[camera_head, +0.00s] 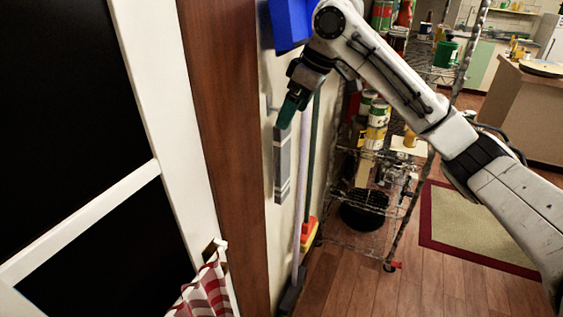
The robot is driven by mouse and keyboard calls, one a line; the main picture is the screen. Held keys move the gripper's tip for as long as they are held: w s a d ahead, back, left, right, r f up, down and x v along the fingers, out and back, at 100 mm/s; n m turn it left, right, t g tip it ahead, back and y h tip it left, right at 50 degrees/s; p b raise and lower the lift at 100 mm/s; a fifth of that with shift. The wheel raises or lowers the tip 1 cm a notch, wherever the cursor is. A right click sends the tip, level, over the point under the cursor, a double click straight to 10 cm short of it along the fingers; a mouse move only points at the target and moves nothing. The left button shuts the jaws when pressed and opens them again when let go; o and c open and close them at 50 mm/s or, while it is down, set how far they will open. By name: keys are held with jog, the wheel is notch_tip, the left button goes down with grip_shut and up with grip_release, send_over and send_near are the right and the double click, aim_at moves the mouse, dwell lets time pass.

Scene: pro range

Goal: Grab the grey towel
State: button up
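The grey towel (283,168), with paler stripes, hangs upright and narrow against the pale wall, just right of the brown door frame. My gripper (287,120) reaches in from the upper right, and its dark green fingers overlap the towel's top end in the picture. The fingers hide that top end. I cannot tell whether they touch the towel or are in front of it, nor whether they are open or shut.
A blue object (290,22) is on the wall above my gripper. A mop and broom (309,233) lean right of the towel. A wire shelf (370,150) with cans stands further right. A red-and-white striped cloth (207,290) hangs at bottom left. Wooden floor (345,285) is clear in front.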

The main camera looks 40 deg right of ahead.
jog(key=p, duration=0.1)
send_over(283, 157)
jog(key=d, duration=0.2)
jog(key=shift+s+d+f+x, duration=0.1)
jog(key=shift+s+x, duration=0.05)
jog(key=shift+x, duration=0.7)
jog(key=shift+s+d+f+x, duration=0.1)
jog(key=shift+s+x, duration=0.1)
jog(key=shift+x, duration=0.65)
jog(key=shift+s+d+f+x, duration=0.1)
jog(key=shift+s+x, duration=0.05)
jog(key=shift+x, duration=0.7)
jog(key=shift+r, duration=0.1)
jog(key=c, duration=1.5)
jog(key=shift+o, duration=0.2)
